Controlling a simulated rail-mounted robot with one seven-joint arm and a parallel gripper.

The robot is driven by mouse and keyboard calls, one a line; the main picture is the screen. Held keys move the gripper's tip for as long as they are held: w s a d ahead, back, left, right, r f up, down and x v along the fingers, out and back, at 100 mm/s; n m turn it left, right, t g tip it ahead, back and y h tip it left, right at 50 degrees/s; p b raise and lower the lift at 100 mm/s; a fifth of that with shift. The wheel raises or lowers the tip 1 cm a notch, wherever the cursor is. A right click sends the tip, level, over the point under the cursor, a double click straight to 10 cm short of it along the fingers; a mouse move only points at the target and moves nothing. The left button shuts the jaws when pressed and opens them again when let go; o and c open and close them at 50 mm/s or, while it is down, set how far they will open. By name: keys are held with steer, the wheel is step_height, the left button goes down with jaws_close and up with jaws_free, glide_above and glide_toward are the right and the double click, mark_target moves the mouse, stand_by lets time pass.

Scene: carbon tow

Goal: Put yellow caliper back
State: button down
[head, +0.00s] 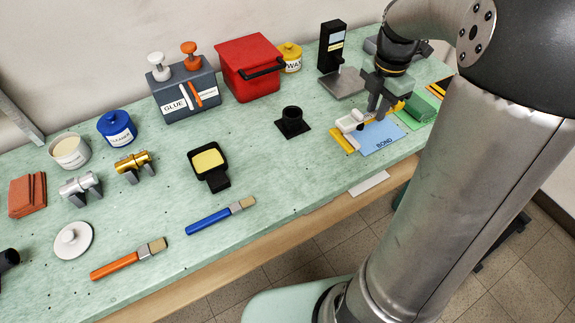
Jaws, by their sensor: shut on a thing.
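My gripper (376,106) is at the back right of the bench, pointing down just above the blue mat marked BOND (378,138). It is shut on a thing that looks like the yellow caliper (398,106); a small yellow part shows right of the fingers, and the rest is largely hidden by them. A whitish piece (350,122) shows left of the fingers; I cannot tell whether it belongs to the held thing. A flat yellow piece (344,140) lies on the bench along the blue mat's left side.
A black stand with a grey base (343,84) stands behind left of my gripper. A black socket (292,122) is farther left. A red box (249,66) and yellow pot (290,56) stand behind. The bench's front edge is near the mat.

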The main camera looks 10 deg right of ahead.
steer(key=w+a+f+p, duration=0.15)
steer(key=a+f, duration=0.25)
steer(key=a, duration=0.6)
glide_above(311, 149)
steer(key=d, duration=0.1)
step_height(311, 149, down, 4)
steer(key=shift+s+d+f, duration=0.1)
steer(key=shift+f, duration=0.15)
steer(key=shift+a+f, duration=0.4)
steer(key=shift+f, duration=0.05)
steer(key=shift+a+f, duration=0.15)
steer(key=shift+f, duration=0.8)
steer(key=shift+a+f, duration=0.1)
steer(key=shift+f, duration=0.8)
steer(key=c, duration=1.3)
jaws_free()
steer(key=shift+f, duration=0.1)
